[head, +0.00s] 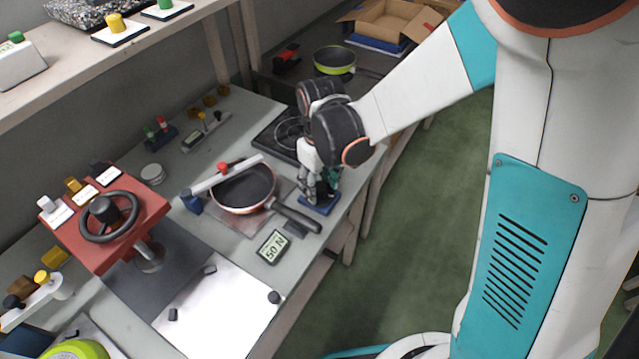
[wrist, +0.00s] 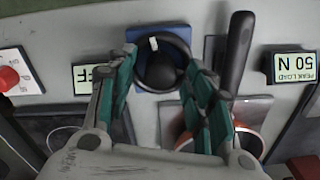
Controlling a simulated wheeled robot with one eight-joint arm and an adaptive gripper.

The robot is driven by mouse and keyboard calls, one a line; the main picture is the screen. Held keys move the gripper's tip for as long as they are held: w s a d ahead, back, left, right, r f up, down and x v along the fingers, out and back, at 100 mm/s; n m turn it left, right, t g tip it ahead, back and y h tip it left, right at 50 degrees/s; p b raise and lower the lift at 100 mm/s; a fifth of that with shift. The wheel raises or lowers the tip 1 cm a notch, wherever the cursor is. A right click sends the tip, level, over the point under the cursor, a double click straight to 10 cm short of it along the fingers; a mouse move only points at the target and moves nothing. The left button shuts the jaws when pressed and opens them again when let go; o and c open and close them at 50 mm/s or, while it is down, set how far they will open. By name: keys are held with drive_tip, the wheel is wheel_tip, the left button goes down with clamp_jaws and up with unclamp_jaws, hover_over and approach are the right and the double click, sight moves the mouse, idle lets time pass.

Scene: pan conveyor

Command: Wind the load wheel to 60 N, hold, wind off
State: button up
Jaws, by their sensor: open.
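A small dark wheel (wrist: 163,72) with a white mark at its rim sits on a blue base, which also shows in the head view (head: 319,208). My gripper (head: 321,186) is over this base at the bench edge. In the wrist view my gripper (wrist: 160,66) is open, one finger on each side of the wheel; I cannot tell whether they touch it. The load display (head: 272,246) reads 50 N. In the wrist view the display (wrist: 295,66) appears upside down, marked PEAK LOAD. The pan (head: 245,188) lies under a white bar (head: 240,170) with a red knob.
The black pan handle (wrist: 236,52) reaches out close beside the wheel. A red console (head: 150,208) with a larger black wheel (head: 108,215) stands at the left. A hob (head: 275,138) lies behind my gripper. Another display (wrist: 84,77) is partly hidden by a finger, showing "FF".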

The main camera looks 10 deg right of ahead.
drive_tip(key=c, duration=1.1)
drive_tip(key=m, duration=0.5)
drive_tip(key=o, duration=1.1)
drive_tip(key=shift+r, duration=0.1)
